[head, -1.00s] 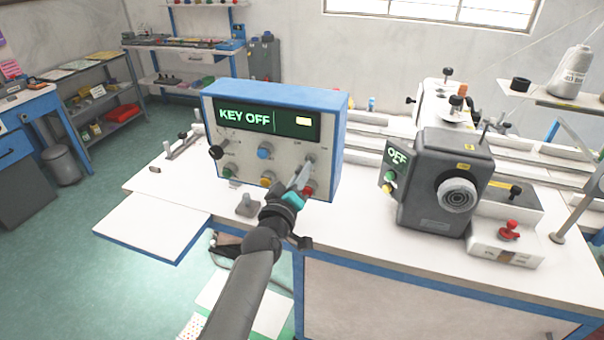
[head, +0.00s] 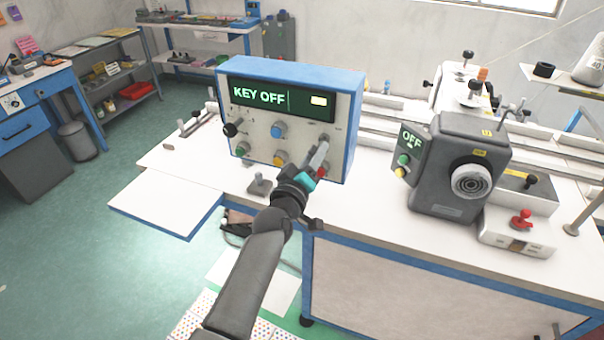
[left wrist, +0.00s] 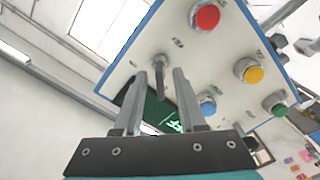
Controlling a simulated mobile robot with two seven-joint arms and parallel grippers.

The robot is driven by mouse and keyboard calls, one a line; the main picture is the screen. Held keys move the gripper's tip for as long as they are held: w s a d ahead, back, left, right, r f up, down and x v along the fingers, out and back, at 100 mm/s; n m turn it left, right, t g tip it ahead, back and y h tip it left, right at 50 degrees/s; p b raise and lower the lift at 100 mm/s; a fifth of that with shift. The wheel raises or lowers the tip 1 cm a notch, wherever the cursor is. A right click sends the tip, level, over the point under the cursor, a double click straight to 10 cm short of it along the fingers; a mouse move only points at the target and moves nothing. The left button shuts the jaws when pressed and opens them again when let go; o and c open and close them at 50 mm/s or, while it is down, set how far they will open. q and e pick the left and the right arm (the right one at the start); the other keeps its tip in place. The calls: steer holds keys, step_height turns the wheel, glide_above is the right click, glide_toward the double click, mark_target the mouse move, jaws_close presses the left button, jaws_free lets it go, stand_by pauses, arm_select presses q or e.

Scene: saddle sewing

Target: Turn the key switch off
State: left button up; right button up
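The control box (head: 350,140) stands on the white table with a blue frame, and its screen (head: 262,97) reads KEY OFF. My left gripper (head: 318,158) is at the lower right of the box's front, covering part of it. In the left wrist view its two fingers (left wrist: 160,95) are apart. A thin dark key switch (left wrist: 159,78) on the panel shows between them. I cannot tell whether either finger touches it. The red button (left wrist: 206,17), yellow button (left wrist: 253,74) and blue button (left wrist: 207,106) lie to the right of the fingers. My right gripper is not in view.
A grey machine head (head: 455,165) with a small OFF screen stands right of the box. A base with a red knob (head: 521,219) is beside it. A lever on a small base (head: 260,187) stands in front of the box. The left table extension (head: 165,212) is bare.

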arm_select(q)
steer(key=v, duration=1.4)
steer(key=shift+s, duration=0.35)
steer(key=shift+a, duration=0.15)
